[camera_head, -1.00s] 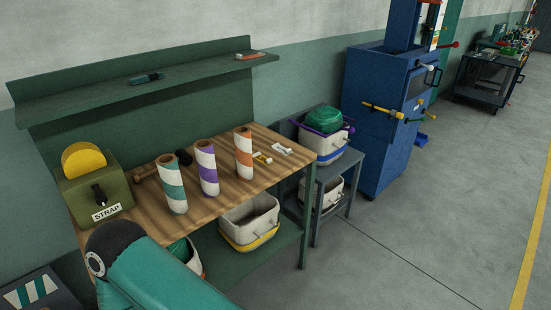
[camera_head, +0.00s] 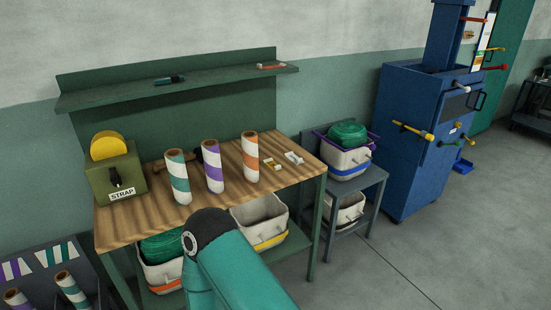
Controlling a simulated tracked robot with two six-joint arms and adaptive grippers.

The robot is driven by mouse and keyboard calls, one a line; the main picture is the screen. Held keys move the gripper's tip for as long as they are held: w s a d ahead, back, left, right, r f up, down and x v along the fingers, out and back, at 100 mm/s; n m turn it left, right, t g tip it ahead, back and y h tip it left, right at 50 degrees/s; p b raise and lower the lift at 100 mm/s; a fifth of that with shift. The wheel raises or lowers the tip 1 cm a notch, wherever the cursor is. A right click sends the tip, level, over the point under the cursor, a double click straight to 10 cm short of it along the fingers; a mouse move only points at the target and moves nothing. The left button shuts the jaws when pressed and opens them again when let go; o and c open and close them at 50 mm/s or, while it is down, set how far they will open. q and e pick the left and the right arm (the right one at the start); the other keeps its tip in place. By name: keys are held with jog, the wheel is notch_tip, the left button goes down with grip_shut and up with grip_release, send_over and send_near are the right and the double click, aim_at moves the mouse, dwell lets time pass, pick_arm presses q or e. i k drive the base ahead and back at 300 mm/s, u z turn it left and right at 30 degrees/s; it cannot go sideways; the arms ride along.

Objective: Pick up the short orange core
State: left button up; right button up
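A core with orange and white stripes (camera_head: 250,157) stands upright at the right of a row of three on the wooden bench top (camera_head: 222,205). To its left stand a purple-striped core (camera_head: 212,167) and a teal-striped core (camera_head: 178,177), also upright. I cannot tell which length the orange one is. A teal arm link of mine comes up from the bottom middle, in front of the bench. Neither gripper is in view.
A green STRAP box (camera_head: 116,178) with a yellow disc is at the bench's left end. A shelf (camera_head: 215,82) runs above. Bins sit below; a grey stand (camera_head: 362,182) and blue cabinet (camera_head: 410,175) are to the right. More striped cores show at lower left.

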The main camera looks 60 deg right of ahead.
aim_at(249, 138)
jog(key=u, duration=1.4)
jog(key=i, duration=0.1)
jog(key=z, duration=2.65)
jog(key=i, duration=0.8)
